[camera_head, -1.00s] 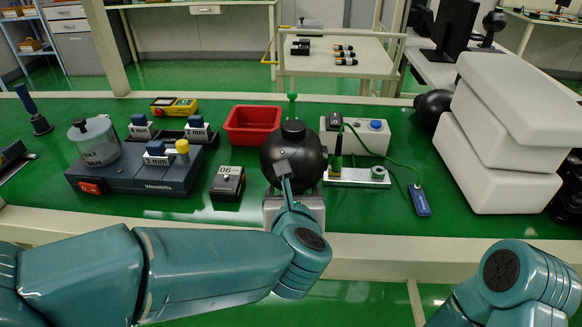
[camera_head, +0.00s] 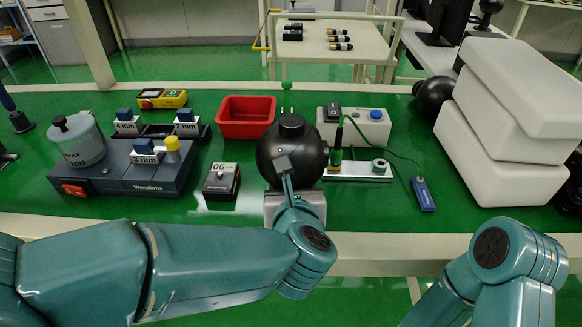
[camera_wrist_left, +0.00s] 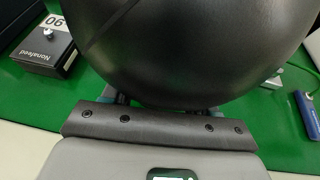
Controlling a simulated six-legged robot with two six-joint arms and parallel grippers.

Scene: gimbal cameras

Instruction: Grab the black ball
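A large glossy black ball (camera_head: 292,153) with a short dark cap on top is at the centre of the head view, in front of the red bin. My left gripper (camera_head: 290,178) is at the ball's near side, with its grey body just below it. In the left wrist view the ball (camera_wrist_left: 190,45) fills the upper middle, right against the gripper (camera_wrist_left: 163,102). The ball hides the fingertips, so I cannot see whether they close on it. My right arm shows at the lower right; its gripper is out of view.
On the green table stand a grey stirrer unit (camera_head: 130,172), a small black box (camera_head: 221,181), the red bin (camera_head: 247,117), a white switch box (camera_head: 354,128) with a green cable, and stacked white blocks (camera_head: 510,125). Another black ball (camera_head: 434,95) lies beside the blocks.

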